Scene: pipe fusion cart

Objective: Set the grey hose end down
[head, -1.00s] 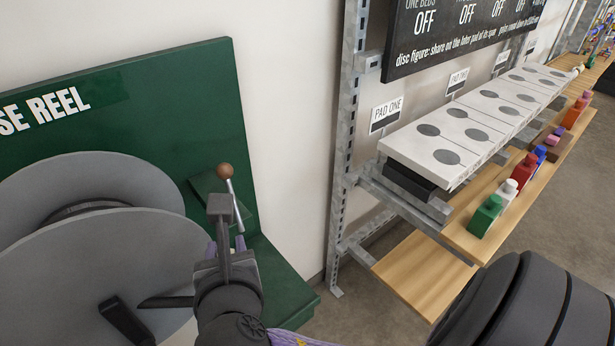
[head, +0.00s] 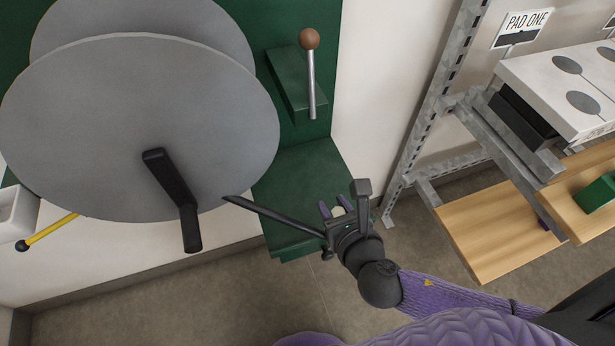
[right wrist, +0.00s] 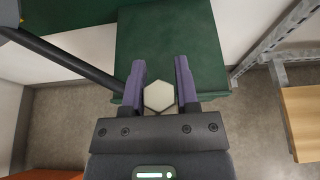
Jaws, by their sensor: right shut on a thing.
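A dark grey hose (head: 275,217) runs from the edge of the grey reel (head: 110,130) to my right gripper (head: 335,208). My right gripper is shut on the hose end. In the right wrist view, its pale hexagonal face (right wrist: 159,96) shows between the two purple fingers, and the hose (right wrist: 65,60) comes in from the upper left. In the head view the gripper is in front of the right edge of the green lower ledge (head: 300,180). The ledge also shows beyond the fingers in the right wrist view (right wrist: 170,45). My left gripper is not in view.
A lever with a brown knob (head: 310,40) stands above the ledge, by a green bracket (head: 292,85). A metal rack with wooden shelves (head: 490,225) is to the right. The ledge top is bare. Grey floor (head: 200,290) shows below.

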